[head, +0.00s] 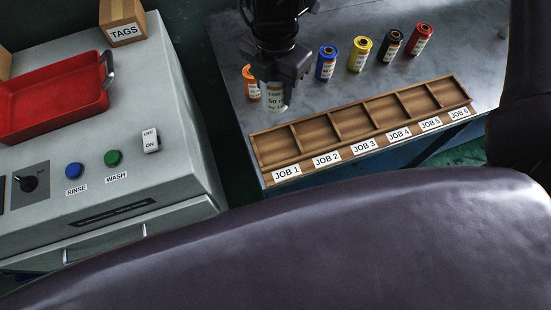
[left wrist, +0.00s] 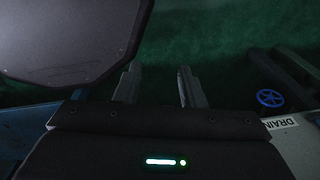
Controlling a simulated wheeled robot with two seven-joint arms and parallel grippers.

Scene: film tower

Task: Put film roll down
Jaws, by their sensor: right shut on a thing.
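My right gripper (head: 278,80) points down over the grey bench and is shut on a film roll (head: 276,98) with a pale printed label. The gripper hides the roll's top. The roll is upright, just behind the JOB 1 end of a wooden tray (head: 287,174); I cannot tell whether it touches the bench. An orange film roll (head: 251,84) stands close to its left. Blue (head: 327,63), yellow (head: 360,54), black (head: 390,46) and red (head: 419,40) rolls stand in a row to the right. My left gripper (left wrist: 158,88) is open and empty in the left wrist view.
The tray's compartments, labelled JOB 1 to JOB 6, look empty. A grey machine (head: 130,95) at left carries a red tray (head: 60,100), a TAGS box (head: 123,22) and buttons. A blue valve wheel (left wrist: 270,98) shows in the left wrist view.

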